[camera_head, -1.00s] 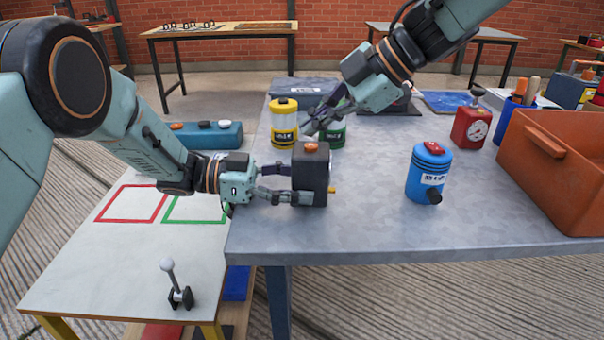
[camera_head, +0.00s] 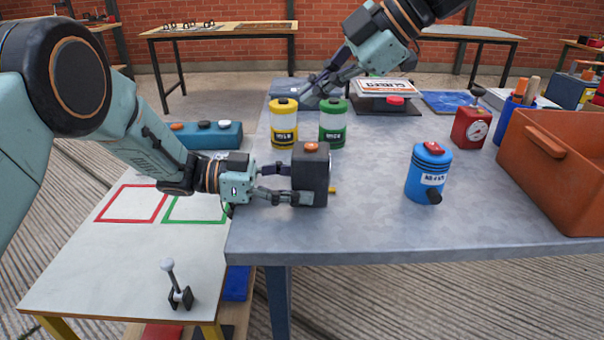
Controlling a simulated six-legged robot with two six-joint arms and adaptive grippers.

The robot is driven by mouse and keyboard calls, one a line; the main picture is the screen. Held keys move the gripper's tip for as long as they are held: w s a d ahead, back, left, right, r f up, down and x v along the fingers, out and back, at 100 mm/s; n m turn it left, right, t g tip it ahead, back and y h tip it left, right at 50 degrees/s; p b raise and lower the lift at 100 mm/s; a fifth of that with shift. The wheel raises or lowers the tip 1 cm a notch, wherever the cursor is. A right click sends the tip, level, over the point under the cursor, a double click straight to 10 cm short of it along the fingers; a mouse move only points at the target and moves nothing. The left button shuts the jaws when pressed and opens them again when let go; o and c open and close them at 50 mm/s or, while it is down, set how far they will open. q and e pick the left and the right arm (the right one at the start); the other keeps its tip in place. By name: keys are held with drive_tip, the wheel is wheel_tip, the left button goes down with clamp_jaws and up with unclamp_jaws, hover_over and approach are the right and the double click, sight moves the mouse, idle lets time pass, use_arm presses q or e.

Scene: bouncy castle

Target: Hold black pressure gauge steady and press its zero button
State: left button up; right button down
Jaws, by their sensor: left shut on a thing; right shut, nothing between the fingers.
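The black pressure gauge (camera_head: 312,176) is a dark block standing upright near the left edge of the grey table. An orange-red button (camera_head: 311,147) sits on its top and a small yellow-orange nub shows at its right side. My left gripper (camera_head: 298,183) is shut on the gauge from the left, a finger along its near side. My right gripper (camera_head: 309,100) is shut and empty, up and back from the gauge, in front of the table's far edge and above the yellow and green canisters. The gauge's dial face is not visible.
A yellow canister (camera_head: 284,128) and a green canister (camera_head: 333,128) stand behind the gauge. The table between the black gauge and the blue canister is clear.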

use_arm(q)
drive_tip(key=o, duration=0.9)
drive_tip(key=a, duration=0.8)
drive_tip(key=a+r, duration=0.1)
drive_tip(key=a, duration=0.3)
drive_tip(key=shift+r, duration=0.1)
drive_tip(key=shift+d, duration=0.1)
